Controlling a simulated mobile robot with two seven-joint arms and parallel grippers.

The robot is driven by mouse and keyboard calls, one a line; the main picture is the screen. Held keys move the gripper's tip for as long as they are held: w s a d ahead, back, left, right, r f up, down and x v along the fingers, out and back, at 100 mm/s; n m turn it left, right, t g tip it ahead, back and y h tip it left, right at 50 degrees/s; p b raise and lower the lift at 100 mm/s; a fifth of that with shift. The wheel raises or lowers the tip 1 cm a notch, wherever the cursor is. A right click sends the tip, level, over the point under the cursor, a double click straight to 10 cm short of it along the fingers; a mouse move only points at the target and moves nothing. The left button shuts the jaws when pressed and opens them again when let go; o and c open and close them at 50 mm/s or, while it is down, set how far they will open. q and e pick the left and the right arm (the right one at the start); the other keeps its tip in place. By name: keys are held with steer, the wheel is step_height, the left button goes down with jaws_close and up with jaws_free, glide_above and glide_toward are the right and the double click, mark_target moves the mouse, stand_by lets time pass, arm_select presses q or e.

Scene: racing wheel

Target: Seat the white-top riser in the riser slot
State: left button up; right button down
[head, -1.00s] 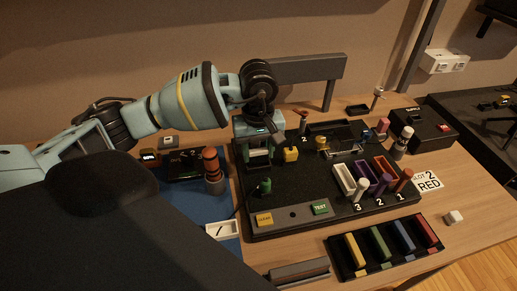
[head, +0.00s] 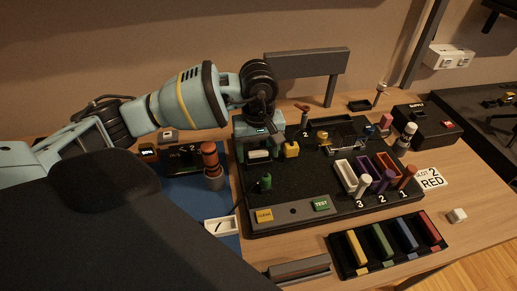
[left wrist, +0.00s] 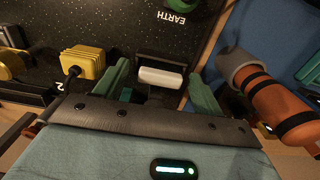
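The white-top riser (left wrist: 161,77) shows in the left wrist view as a white bar between my left fingers, with dark grey slot edges (left wrist: 160,60) around it. In the head view its white top (head: 259,155) shows under my left gripper (head: 258,148) at the board's back left. My left gripper (left wrist: 158,82) is open, its green fingers standing apart with a gap on each side of the riser. The riser's lower part is hidden, so I cannot tell how deep it sits. My right gripper is not in view.
On the black board (head: 290,186), a yellow block (head: 291,149) stands right of the gripper and a green knob (head: 265,182) in front. An orange-and-black cylinder (head: 211,160) stands left on the blue mat. A tray of coloured bars (head: 390,244) lies at the front right.

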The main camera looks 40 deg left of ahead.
mark_target(258, 152)
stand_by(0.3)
arm_select(q)
step_height(258, 152, up, 8)
steer(key=shift+f, duration=0.1)
stand_by(0.4)
stand_by(0.7)
